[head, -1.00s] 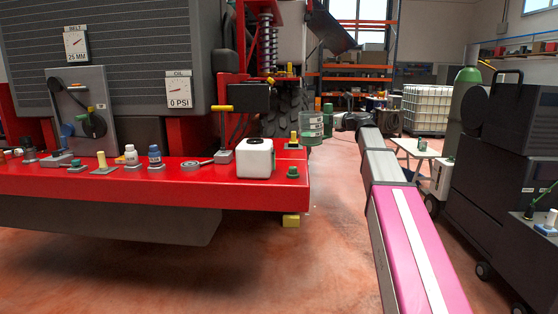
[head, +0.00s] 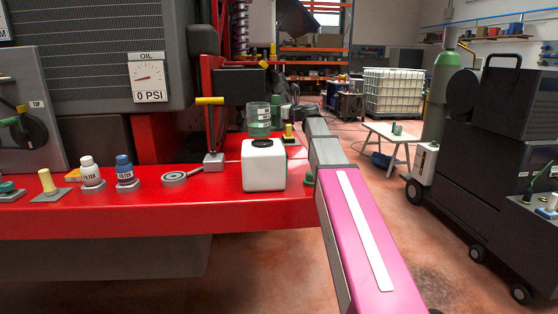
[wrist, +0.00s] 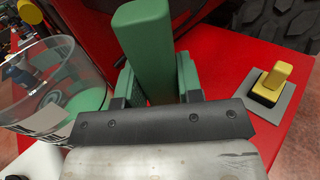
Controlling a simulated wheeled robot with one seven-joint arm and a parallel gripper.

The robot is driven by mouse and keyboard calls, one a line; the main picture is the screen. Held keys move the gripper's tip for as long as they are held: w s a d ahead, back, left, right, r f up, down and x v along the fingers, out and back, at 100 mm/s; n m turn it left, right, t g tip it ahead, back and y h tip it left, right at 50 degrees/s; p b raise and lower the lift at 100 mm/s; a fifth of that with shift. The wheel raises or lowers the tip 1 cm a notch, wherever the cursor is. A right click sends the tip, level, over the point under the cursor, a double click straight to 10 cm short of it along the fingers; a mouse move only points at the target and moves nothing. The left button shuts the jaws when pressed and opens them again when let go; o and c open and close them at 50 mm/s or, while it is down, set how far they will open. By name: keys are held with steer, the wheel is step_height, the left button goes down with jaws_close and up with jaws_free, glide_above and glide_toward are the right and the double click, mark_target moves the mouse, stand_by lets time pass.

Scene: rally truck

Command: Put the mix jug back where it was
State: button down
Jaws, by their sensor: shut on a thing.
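The mix jug (head: 258,121) is a clear cup with dark markings, and in the wrist view (wrist: 60,85) it shows a green base and a green upright handle (wrist: 146,50). My gripper (head: 282,116) is shut on this handle; in the wrist view its fingers (wrist: 155,80) lie on either side of it. In the head view the jug appears upright above the right end of the red bench (head: 100,222), behind a white canister. The canister hides the area below the jug, so I cannot tell whether the jug touches the bench.
The white canister (head: 264,168) with a black cap stands close in front of the jug. A yellow-topped part on a grey plate (wrist: 275,82) sits to the jug's right. Filter bottles (head: 124,172) and a round gauge-like part (head: 176,180) stand further left.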

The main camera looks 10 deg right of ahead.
mark_target(275, 117)
steer(key=f, duration=0.3)
steer(key=shift+w+a, duration=0.3)
steer(key=shift+w, duration=0.05)
steer(key=shift+d+f, duration=0.1)
steer(key=shift+f, duration=0.1)
steer(key=shift+w+d+f, duration=0.15)
steer(key=shift+d+f, duration=2.55)
steer(key=shift+d, duration=0.15)
steer(key=shift+w+d+f, duration=0.1)
steer(key=shift+d+f, duration=2.6)
steer(key=shift+d, duration=0.1)
steer(key=shift+f, duration=0.1)
steer(key=c, duration=0.8)
jaws_free()
steer(key=v, duration=1.2)
